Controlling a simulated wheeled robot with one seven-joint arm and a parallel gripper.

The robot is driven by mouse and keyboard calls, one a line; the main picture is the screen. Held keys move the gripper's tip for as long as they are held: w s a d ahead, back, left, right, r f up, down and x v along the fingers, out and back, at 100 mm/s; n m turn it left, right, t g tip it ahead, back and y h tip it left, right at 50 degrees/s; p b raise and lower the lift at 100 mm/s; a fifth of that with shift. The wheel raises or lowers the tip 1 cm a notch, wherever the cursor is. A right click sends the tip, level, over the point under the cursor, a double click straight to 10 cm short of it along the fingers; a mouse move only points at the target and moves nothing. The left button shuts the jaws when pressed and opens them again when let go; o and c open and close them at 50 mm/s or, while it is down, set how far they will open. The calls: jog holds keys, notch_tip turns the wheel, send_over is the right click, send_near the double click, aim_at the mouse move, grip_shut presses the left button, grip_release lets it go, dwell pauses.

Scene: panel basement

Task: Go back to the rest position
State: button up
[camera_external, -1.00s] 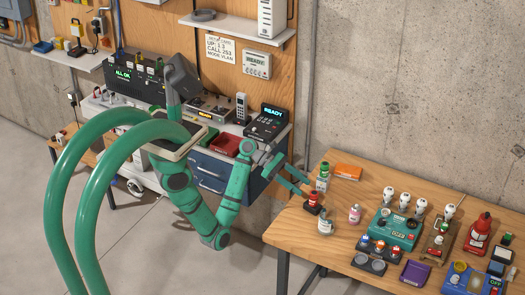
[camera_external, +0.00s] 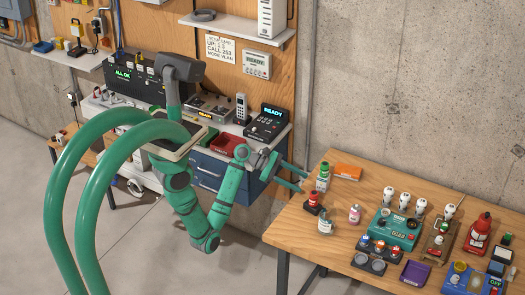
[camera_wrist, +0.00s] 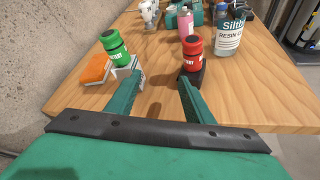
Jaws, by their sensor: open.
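My gripper (camera_external: 301,180) is at the left edge of the wooden table (camera_external: 283,225) in the external view. In the wrist view my gripper (camera_wrist: 160,83) shows two green fingers spread apart with nothing between them. In the external view the green bottle (camera_external: 322,172) and the red bottle (camera_external: 313,200) stand upright near the table's left edge, apart from each other.
A white resin bottle (camera_external: 324,224) and a pink bottle (camera_external: 355,214) stand to the right. A teal device (camera_external: 396,229) and a purple tray (camera_external: 415,273) are farther right. A blue drawer cabinet (camera_external: 210,171) stands behind my arm.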

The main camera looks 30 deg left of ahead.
jog(key=w+a+f+m+t+y, duration=0.2)
jog(key=w+a+f+m+t, duration=0.1)
jog(key=w+a+f+t, duration=0.15)
jog(key=s+a+f+m+t+y, duration=0.1)
jog(key=s+a+f+t+y, duration=0.15)
jog(key=s+a+f, duration=0.45)
jog(key=s+a+f+m+t+y, duration=0.25)
jog(key=a+f+y, duration=0.2)
jog(key=a, duration=0.35)
jog(key=s+a+m+y, duration=0.35)
jog(key=s+a, duration=0.25)
jog(key=s, duration=0.6)
jog(key=s+r+m+t, duration=0.2)
jog(key=s+r+m, duration=0.4)
jog(key=s, duration=0.4)
jog(key=shift+s+a+m, duration=0.3)
jog(key=shift+s, duration=0.1)
